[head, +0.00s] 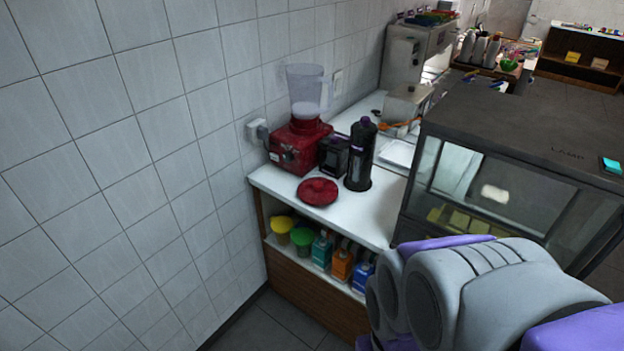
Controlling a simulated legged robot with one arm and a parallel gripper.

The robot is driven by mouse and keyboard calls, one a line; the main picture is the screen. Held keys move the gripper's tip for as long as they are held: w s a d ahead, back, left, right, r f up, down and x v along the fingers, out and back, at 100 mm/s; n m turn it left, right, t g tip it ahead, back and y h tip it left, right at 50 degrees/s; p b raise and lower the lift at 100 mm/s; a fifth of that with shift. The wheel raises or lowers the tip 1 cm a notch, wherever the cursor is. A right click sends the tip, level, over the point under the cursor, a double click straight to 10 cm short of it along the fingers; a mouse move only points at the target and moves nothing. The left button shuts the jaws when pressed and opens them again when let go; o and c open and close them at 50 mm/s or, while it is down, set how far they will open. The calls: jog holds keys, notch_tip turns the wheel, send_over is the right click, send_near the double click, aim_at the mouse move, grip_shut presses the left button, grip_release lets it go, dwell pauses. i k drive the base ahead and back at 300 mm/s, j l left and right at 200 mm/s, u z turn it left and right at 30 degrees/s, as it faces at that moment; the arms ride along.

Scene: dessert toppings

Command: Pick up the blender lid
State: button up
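The blender lid (318,191) is a round, dark red disc lying flat on the white counter (374,228), near its front edge. Behind it stands the blender, with a red base (296,150) and a clear jug (304,88) whose top appears uncovered. My grey and purple arm fills the lower right of the head view, in front of the counter and glass case. My gripper itself is not visible, so I cannot see whether it is open or shut. The lid is fully visible, with nothing on it.
A black bottle (360,155) and a small dark box (334,154) stand just right of the lid. A glass display case (500,190) is at the right. A tiled wall (140,170) closes the left. Tubs and cartons fill the shelf below.

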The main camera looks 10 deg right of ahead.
aim_at(318, 191)
jog(key=i+j+z, duration=0.2)
jog(key=i+j, duration=0.45)
jog(key=i+j+z, duration=0.15)
jog(key=i+j, duration=0.45)
jog(key=j, duration=0.15)
